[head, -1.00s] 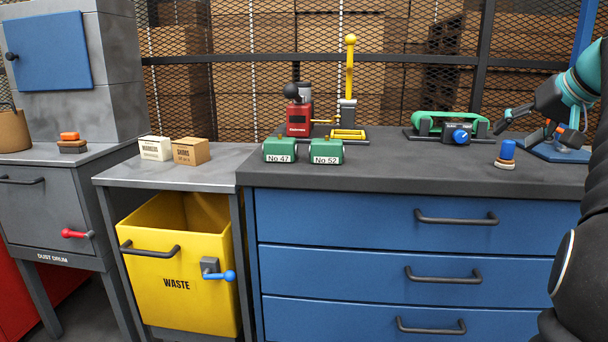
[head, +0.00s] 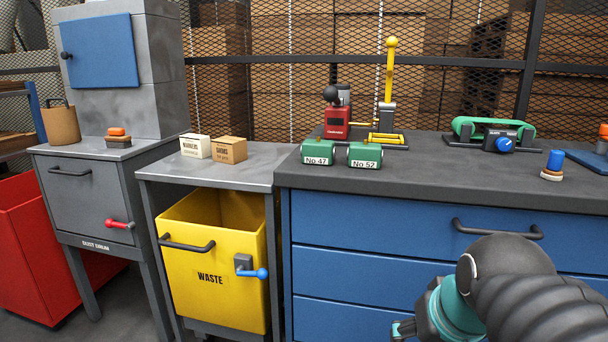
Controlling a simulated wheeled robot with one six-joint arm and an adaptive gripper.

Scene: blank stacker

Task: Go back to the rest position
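My arm shows at the lower right in the head view, in front of the blue drawers (head: 350,260). Its black and teal links are low, below the dark worktop (head: 440,175). My gripper's fingers are not visible; only a small grey part shows at the arm's left end, so I cannot see whether anything is held.
Green blocks No 47 (head: 318,152) and No 52 (head: 364,155), a red device (head: 341,123) and a blue-topped stamp (head: 554,163) stand on the worktop. The yellow waste bin (head: 210,305) hangs to the left. The dust drum (head: 85,195) and red bin (head: 25,255) are further left.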

